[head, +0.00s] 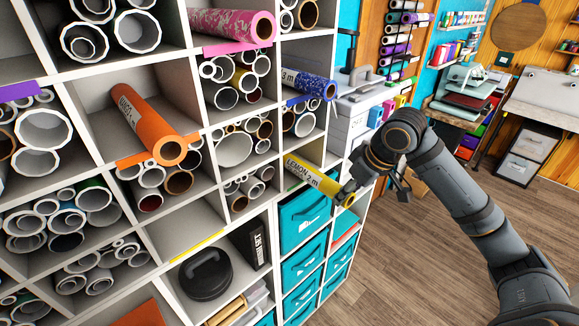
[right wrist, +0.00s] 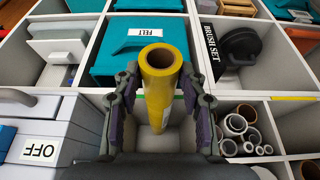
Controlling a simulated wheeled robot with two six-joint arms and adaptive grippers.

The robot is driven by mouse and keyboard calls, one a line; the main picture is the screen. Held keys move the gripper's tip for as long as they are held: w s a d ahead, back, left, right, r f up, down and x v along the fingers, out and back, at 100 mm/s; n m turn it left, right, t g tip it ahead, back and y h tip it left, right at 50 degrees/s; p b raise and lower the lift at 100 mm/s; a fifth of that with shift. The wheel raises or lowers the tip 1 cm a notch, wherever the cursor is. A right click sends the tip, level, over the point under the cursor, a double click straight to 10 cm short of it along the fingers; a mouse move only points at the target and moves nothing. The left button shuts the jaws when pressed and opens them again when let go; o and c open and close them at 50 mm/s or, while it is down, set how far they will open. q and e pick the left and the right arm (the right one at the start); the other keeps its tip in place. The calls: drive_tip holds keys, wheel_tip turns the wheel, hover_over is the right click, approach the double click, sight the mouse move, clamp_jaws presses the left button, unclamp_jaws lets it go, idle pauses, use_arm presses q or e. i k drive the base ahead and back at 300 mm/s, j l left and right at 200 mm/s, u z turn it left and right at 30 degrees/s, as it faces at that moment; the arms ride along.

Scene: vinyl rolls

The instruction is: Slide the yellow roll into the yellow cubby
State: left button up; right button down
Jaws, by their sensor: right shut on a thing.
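The yellow roll (head: 312,178), labelled LEMON 2 m, sticks out of a cubby with a green edge strip (head: 293,187), at the right end of the shelf. My right gripper (head: 347,192) is at its outer end, shut on the roll. In the right wrist view the yellow roll (right wrist: 159,85) lies between both fingers, its open end facing the camera. The yellow cubby has a yellow edge strip (head: 197,247) and looks empty; it is left of and lower than the roll in the head view. My left gripper is not in view.
Above the yellow cubby's row, an orange roll (head: 150,125) juts out, and a blue roll (head: 308,84) juts out above the yellow roll. Several small rolls (head: 247,190) fill the cubby between. Open floor is at right.

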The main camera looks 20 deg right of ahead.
sight(186, 220)
drive_tip(key=k+l+u, duration=0.1)
drive_tip(key=k, duration=0.75)
